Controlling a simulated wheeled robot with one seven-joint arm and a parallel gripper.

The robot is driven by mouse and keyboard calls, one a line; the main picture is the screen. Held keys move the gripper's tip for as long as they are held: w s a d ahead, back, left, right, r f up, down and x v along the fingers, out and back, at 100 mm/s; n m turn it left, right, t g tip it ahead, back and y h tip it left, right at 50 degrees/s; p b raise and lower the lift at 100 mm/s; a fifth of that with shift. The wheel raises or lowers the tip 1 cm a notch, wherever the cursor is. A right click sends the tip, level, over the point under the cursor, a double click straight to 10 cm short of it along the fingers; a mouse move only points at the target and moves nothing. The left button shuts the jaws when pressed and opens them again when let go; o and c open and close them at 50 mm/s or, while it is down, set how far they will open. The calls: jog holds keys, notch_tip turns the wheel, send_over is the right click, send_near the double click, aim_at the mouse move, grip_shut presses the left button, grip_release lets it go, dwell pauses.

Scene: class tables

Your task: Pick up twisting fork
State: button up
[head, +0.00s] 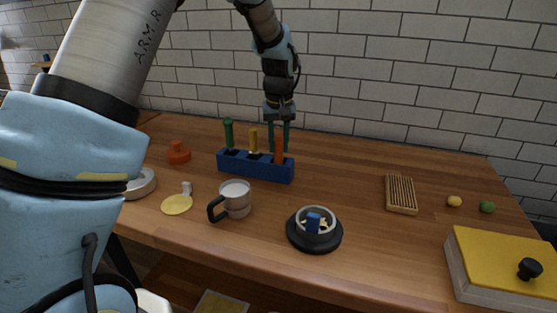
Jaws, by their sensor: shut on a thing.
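A blue rack (255,169) stands on the wooden table with three upright handled tools in it: a green one (228,132), a yellow one (253,141) and an orange one (279,156) at the right end. Only the handles show; the working ends are hidden in the rack, so I cannot tell by shape which is the twisting fork. My gripper (279,147) points down over the right end of the rack. Its two fingers are shut on the orange handle, one on each side. The orange tool still sits at the rack.
A white mug (235,197) and a dark bowl (315,237) with a blue piece inside stand in front of the rack. A slatted wooden board (401,194), small yellow (454,201) and green (487,207) items and a yellow-lidded box (505,255) are at right.

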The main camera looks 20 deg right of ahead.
grip_shut()
jog(key=shift+r, duration=0.1)
dwell(0.8)
